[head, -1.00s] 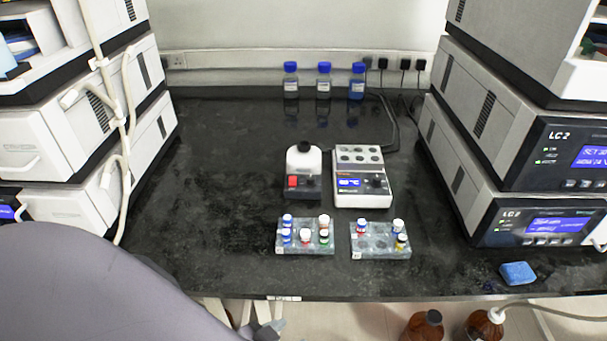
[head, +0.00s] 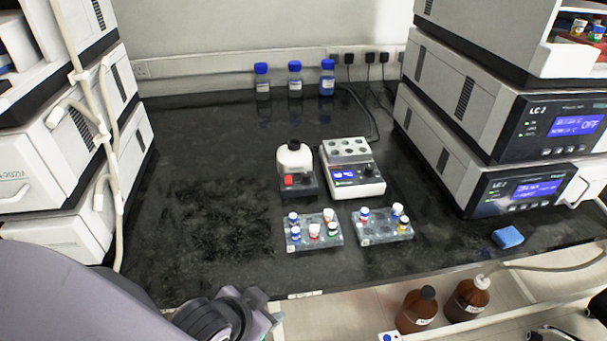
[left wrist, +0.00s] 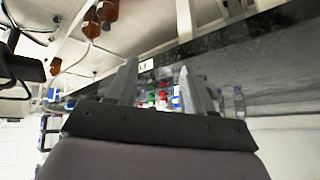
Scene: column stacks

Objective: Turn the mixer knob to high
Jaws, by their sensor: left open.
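The small mixer (head: 295,160) stands upright mid-bench in the head view, with a white top, a black cup and a dark front. A red switch (head: 289,180) is on the front's left; the dark knob (head: 306,181) beside it is too small to read its setting. My left gripper (head: 266,318) is at the bottom of the head view, near the bench's front edge and well short of the mixer. In the left wrist view its two fingers (left wrist: 160,88) are apart with nothing held between them. My right gripper is not in view.
A white block heater (head: 350,153) with display and knob stands right of the mixer. Two vial racks (head: 296,243) (head: 372,238) sit in front of them. Instrument stacks (head: 478,115) flank the bench. A blue sponge (head: 508,237) lies front right. The bench left of the mixer is clear.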

